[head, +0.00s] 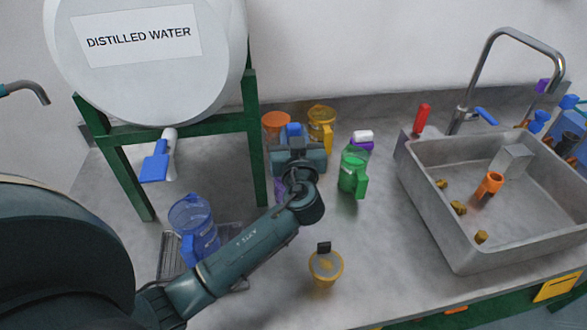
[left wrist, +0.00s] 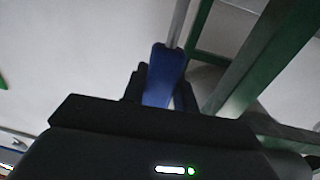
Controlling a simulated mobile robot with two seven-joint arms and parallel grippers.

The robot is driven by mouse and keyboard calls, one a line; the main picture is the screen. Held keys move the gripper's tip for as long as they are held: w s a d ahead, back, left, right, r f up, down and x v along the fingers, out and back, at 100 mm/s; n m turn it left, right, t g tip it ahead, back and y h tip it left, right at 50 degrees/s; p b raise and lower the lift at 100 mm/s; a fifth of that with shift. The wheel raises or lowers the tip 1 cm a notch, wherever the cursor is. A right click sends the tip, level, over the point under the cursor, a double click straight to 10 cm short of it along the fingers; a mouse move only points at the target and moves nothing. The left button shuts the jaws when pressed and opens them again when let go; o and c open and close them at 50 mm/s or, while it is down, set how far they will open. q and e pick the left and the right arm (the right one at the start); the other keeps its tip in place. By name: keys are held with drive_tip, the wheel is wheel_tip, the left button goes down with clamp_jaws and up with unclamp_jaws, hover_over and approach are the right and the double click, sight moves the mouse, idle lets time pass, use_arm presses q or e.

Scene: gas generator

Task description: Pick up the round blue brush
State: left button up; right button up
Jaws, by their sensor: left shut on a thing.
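My left gripper (head: 293,134) reaches over the counter towards the back, near the wall. It is shut on a blue piece, which I take to be the handle of the round blue brush (head: 293,129). In the left wrist view the blue handle (left wrist: 164,78) sits between the dark fingers (left wrist: 160,92), with a thin grey stem running up from it. The brush head is not clearly visible. My right gripper is not in view.
A green cup (head: 352,171), an orange cup (head: 275,124) and a yellow jug (head: 321,126) stand close to the gripper. The green stand (head: 252,155) with the distilled water tank is left. A blue jug (head: 192,222) stands nearer. A sink (head: 455,245) is right.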

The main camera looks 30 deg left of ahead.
use_arm(q)
wheel_tip(320, 180, up, 18)
drive_tip(key=shift+b, duration=0.3)
idle(0.5)
idle(0.3)
